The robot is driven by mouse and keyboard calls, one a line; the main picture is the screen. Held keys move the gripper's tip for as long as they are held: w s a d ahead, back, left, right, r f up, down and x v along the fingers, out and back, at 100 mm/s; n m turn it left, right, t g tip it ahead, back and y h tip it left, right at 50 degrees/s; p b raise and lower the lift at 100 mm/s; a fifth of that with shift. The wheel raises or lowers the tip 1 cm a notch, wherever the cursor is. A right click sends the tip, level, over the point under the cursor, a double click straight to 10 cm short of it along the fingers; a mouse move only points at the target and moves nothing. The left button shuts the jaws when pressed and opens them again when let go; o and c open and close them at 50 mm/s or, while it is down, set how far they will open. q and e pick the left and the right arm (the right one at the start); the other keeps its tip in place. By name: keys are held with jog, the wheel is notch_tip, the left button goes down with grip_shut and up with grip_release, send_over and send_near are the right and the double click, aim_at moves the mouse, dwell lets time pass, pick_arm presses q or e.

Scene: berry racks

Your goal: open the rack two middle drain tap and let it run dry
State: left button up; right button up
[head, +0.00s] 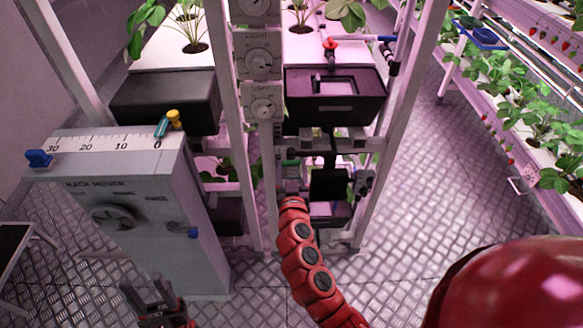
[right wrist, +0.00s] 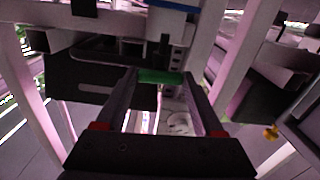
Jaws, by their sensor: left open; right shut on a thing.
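In the right wrist view my right gripper (right wrist: 161,78) is shut on a green bar, which looks like a tap handle (right wrist: 160,76), with one finger at each end. In the head view my red right arm reaches up to the middle level of the centre rack, where a small green part (head: 290,164) shows just beyond it. The tap's body and outlet are not clear, and I cannot see any water. My left gripper (head: 155,298) is open and empty, low at the bottom left.
A grey rack mover box (head: 140,225) stands left of the centre rack post. Black trays (head: 335,112) sit above the middle level, below a red-handled tap (head: 330,44). Dials (head: 262,65) line the post. The patterned floor (head: 425,190) to the right is clear.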

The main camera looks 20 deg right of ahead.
jog(key=n+b, duration=0.1)
jog(key=n, duration=0.3)
jog(key=shift+a+f+b, duration=0.1)
jog(key=shift+b, duration=0.25)
jog(key=n, duration=0.3)
jog(key=shift+n+b, duration=0.4)
jog(key=n, duration=0.5)
jog(key=shift+n, duration=2.2)
jog(key=o, duration=1.4)
jog(key=shift+s, duration=0.15)
